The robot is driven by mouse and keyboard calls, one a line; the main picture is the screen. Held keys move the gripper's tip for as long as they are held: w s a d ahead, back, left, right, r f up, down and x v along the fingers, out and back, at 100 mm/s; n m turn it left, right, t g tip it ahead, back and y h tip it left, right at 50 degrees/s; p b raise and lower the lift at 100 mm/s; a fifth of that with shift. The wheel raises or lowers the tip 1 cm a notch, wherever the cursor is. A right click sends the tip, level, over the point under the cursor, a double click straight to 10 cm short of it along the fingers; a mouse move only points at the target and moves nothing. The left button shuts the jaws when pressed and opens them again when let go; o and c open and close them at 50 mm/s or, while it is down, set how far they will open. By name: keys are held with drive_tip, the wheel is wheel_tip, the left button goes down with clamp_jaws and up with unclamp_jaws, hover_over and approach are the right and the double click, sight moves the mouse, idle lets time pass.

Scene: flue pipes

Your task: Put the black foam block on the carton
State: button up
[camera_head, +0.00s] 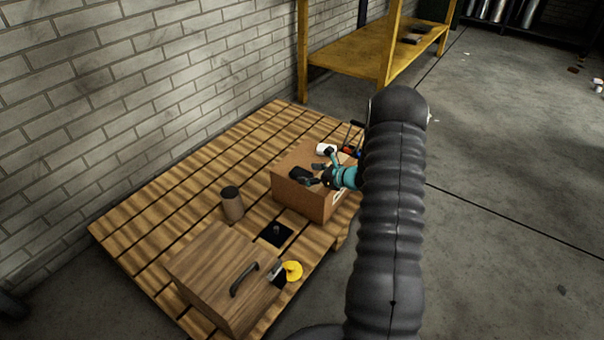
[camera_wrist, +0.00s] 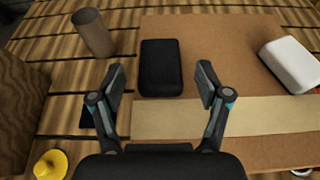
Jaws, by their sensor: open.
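The black foam block (camera_head: 300,174) lies on top of the brown carton (camera_head: 297,198), near its edge. In the wrist view the block (camera_wrist: 161,66) lies flat by the left edge of the carton (camera_wrist: 215,62), beside the pale tape strip. My gripper (camera_head: 318,181) is over the carton top. In the wrist view my gripper (camera_wrist: 161,80) is open, with one finger on each side of the block's near end and gaps visible between them. Nothing is held.
A white block (camera_wrist: 291,63) also lies on the carton. A brown cylinder (camera_head: 232,206), a black square plate (camera_head: 270,236), a wooden box with a handle (camera_head: 210,270) and a yellow item (camera_head: 293,271) are on the slatted pallet (camera_head: 160,205). A brick wall borders the left.

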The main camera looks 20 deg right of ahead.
drive_tip(key=v, duration=0.8)
drive_tip(key=shift+s+r, duration=0.15)
drive_tip(key=shift+r, duration=0.05)
drive_tip(key=s+a+r+n+g, duration=0.4)
drive_tip(key=s+a+r+n, duration=0.2)
drive_tip(key=a+r+n, duration=0.3)
drive_tip(key=s+a+r+n+g, duration=0.3)
drive_tip(key=s+a+r+n, duration=0.3)
drive_tip(key=a+r, duration=0.35)
drive_tip(key=s+a+r+n+h, duration=0.1)
drive_tip(key=s+r+n+h, duration=0.2)
drive_tip(key=s+n, duration=0.4)
drive_tip(key=s+a+r+n+t+h, duration=0.1)
drive_tip(key=s+r+n+h, duration=0.3)
drive_tip(key=s, duration=1)
drive_tip(key=shift+s+a+r+n, duration=0.2)
drive_tip(key=shift+s+r+n, duration=0.2)
drive_tip(key=shift+r+n, duration=0.85)
drive_tip(key=shift+f+n, duration=0.35)
